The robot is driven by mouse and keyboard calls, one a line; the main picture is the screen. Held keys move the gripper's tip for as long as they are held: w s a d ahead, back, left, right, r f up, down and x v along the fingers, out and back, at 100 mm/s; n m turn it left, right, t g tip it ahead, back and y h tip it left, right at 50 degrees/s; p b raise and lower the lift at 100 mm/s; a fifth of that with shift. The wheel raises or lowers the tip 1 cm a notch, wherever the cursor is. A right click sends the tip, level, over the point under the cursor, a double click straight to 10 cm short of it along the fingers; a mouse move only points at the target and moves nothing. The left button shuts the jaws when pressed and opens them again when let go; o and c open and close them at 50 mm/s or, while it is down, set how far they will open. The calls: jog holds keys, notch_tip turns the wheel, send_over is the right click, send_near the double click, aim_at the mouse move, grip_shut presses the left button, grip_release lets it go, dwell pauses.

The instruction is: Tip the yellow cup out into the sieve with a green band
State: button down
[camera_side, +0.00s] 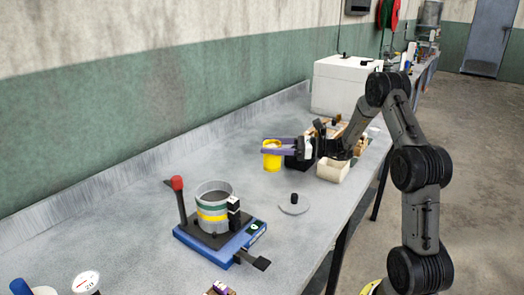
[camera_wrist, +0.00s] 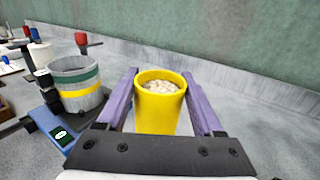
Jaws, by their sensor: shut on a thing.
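My gripper (camera_side: 275,147) is shut on the yellow cup (camera_side: 271,162), its purple fingers on either side, and holds it upright above the bench. In the wrist view the yellow cup (camera_wrist: 158,112) sits between the fingers (camera_wrist: 160,75), with pale grains inside near the rim. The sieve with a green band (camera_side: 212,194) is the upper part of a grey stack that also has a yellow band lower down. The stack stands on a blue-based device, left of and nearer the side camera than the cup. The green-banded sieve (camera_wrist: 76,76) is also left of the cup in the wrist view; its inside bottom is hidden.
The blue device (camera_side: 222,245) has a red-topped post (camera_side: 177,184) and a black lever (camera_side: 255,262). A grey lid with a black knob (camera_side: 294,206) lies on the bench. A cream box (camera_side: 333,170) and a white case (camera_side: 340,85) stand behind. Bench between cup and device is clear.

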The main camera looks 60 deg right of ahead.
jog(key=s+a+r, duration=0.2)
jog(key=s, duration=0.2)
jog(key=w+a+r+n+g+y, duration=0.2)
jog(key=a+r, duration=0.3)
jog(key=a, duration=0.3)
jog(key=w+a+r+n+g+y, duration=0.15)
jog(key=a+r, duration=0.25)
jog(key=a, duration=0.4)
jog(key=w+a+f+n+g+h, duration=0.1)
jog(key=a+f+g+h, duration=0.1)
jog(key=g+h, duration=0.3)
jog(key=w+a+f+n+g+h, duration=0.1)
jog(key=g+h, duration=0.5)
jog(key=h, duration=0.6)
notch_tip(320, 180, down, 3)
jog(key=shift+w+a+n+h, duration=0.4)
jog(key=shift+a+n, duration=0.35)
jog(key=shift+a, duration=0.25)
